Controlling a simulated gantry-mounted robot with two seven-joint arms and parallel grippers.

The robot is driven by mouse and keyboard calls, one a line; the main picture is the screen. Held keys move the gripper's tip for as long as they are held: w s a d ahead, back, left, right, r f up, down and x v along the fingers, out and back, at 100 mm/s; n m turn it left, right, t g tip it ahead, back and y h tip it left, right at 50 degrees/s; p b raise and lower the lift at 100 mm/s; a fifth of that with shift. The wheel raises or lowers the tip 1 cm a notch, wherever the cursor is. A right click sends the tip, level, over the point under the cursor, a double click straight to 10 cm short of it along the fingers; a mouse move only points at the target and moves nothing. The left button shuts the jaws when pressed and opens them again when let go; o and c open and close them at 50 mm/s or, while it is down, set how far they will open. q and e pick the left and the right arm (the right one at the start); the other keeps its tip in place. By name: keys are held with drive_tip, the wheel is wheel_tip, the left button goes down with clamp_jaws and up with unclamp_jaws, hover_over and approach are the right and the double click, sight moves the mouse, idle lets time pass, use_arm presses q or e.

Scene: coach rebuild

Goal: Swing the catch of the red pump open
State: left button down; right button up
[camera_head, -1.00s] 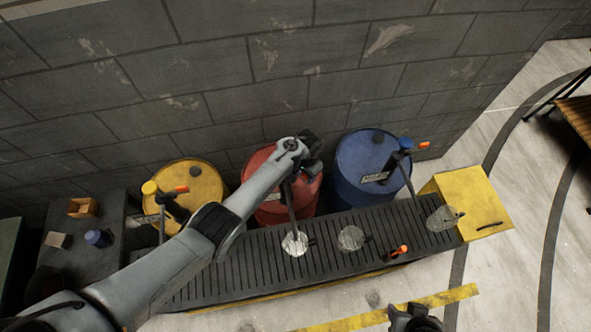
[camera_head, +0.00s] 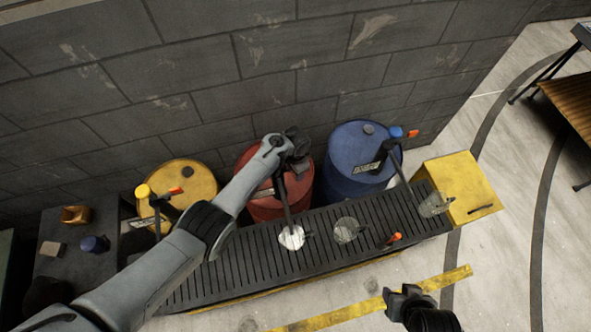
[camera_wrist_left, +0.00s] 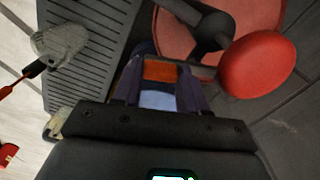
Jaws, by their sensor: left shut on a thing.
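The red drum (camera_head: 262,210) stands between the yellow and blue drums, and its lid shows in the left wrist view (camera_wrist_left: 190,35). The red pump's round red knob (camera_wrist_left: 257,65) and dark body (camera_wrist_left: 208,30) stand over that lid. In the head view my left arm hides most of the pump; its dark spout (camera_head: 286,205) slopes down to a clear jug (camera_head: 291,238). My left gripper (camera_head: 297,145) is at the pump's top, its fingers (camera_wrist_left: 160,88) shut around the orange catch (camera_wrist_left: 160,71) beside the knob. My right gripper (camera_head: 405,296) hangs in front of the bench; its jaw state is unclear.
The blue drum (camera_head: 345,180) and yellow drum (camera_head: 195,180) carry similar pumps. More clear jugs (camera_head: 346,230) stand on the slatted bench (camera_head: 240,262), with an orange-tipped item (camera_head: 393,239) at its front edge. A yellow box (camera_head: 470,185) is at the right end. A wall rises behind.

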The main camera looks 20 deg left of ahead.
use_arm(q)
drive_tip(key=c, duration=0.6)
unclamp_jaws()
drive_tip(key=shift+r+p, duration=0.3)
drive_tip(key=shift+r, duration=0.3)
wheel_tip(320, 180, up, 10)
drive_tip(key=p, duration=0.1)
drive_tip(key=shift+f, duration=0.2)
